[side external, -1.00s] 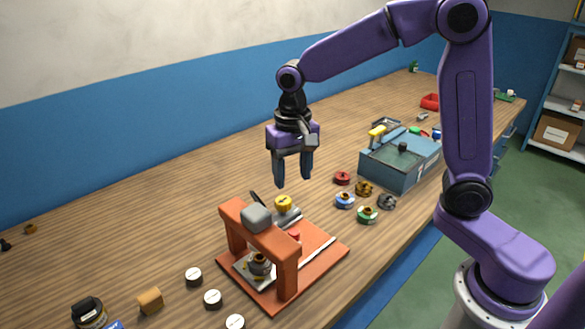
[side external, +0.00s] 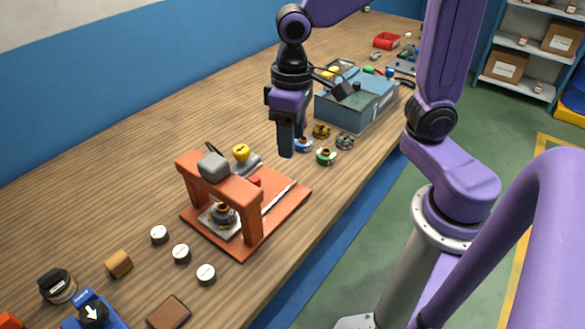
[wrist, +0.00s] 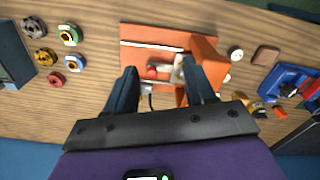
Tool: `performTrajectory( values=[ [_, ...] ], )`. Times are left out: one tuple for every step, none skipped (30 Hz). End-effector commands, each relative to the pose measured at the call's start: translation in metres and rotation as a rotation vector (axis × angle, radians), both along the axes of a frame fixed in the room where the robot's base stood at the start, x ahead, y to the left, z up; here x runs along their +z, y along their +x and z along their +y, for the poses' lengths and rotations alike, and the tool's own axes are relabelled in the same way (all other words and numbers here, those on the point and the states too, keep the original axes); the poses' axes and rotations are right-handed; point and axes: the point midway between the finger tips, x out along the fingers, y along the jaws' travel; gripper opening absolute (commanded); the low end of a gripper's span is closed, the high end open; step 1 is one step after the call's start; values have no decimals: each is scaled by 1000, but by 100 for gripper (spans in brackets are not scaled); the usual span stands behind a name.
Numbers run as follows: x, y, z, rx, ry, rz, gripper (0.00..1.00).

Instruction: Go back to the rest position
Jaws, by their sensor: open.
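My gripper (side external: 287,145) hangs upright in the air, seen nearly edge-on in the side view. In the wrist view its two fingers (wrist: 157,72) are apart with nothing held between them. Below and to the left in the side view stands an orange press-like fixture (side external: 250,224) with a grey block (side external: 213,167) on top of its arch. A small part (side external: 222,214) sits under the arch. A yellow knob (side external: 241,152) and a red button (side external: 254,181) are behind it. My gripper touches none of these.
Several coloured round parts, including a green one (side external: 326,157), lie near a blue-grey box (side external: 350,112). White-topped discs (side external: 181,254), a tan block (side external: 119,264), a dark jar (side external: 57,284) and a blue device (side external: 90,312) are at the front. The wooden table (side external: 90,190) is bare at left.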

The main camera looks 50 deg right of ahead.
Motion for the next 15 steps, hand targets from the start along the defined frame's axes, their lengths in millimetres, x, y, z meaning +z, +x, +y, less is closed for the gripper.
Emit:
performTrajectory(
  values=[
    [-1, -16, -4, 73, 1, -2, 54],
    [-1, -24, -6, 118, 2, -4, 54],
    [-2, -36, -9, 175, 2, -5, 54],
    [-3, -44, -11, 218, 3, -6, 54],
    [-4, -52, -14, 260, 4, -7, 54],
    [-5, -64, -18, 319, 3, -8, 54],
    [-6, -72, -21, 362, 4, -8, 54],
    [-7, -80, -24, 404, 4, -9, 54],
    [-9, -90, -28, 461, 5, -11, 54],
    [-10, -97, -31, 499, 5, -12, 54],
    [-11, -104, -34, 537, 6, -13, 54],
    [-13, -113, -38, 585, 6, -13, 54],
    [-14, -118, -41, 616, 6, -14, 54],
    [-15, -124, -43, 645, 6, -13, 54],
    [-16, -129, -46, 679, 6, -16, 54]
  ],
)
